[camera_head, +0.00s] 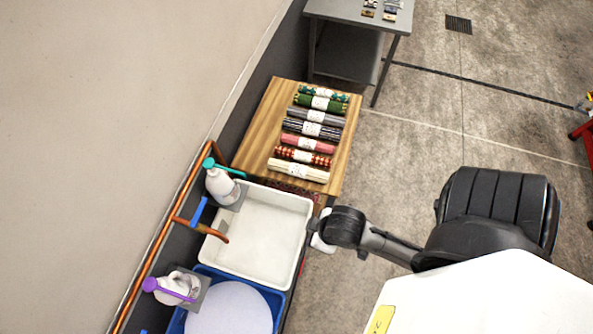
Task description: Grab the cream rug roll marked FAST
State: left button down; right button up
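A cream rug roll (312,174) lies at the near end of a row of several rolls on the wooden table (262,130). It has a white label around its middle, but the lettering is too small to read. The roll lies flat and nothing grips it. Neither of my grippers shows clear fingers in the head view. Part of my arm, dark with a white piece, reaches in from the lower right, below and right of the table.
A red-patterned roll (303,156) lies close beside the cream one, with pink, dark, grey and green rolls beyond. A white basin (257,236) and a blue tub (272,299) stand nearer, beside white bottles (221,186). A grey table (357,12) stands behind. Floor right of the table is clear.

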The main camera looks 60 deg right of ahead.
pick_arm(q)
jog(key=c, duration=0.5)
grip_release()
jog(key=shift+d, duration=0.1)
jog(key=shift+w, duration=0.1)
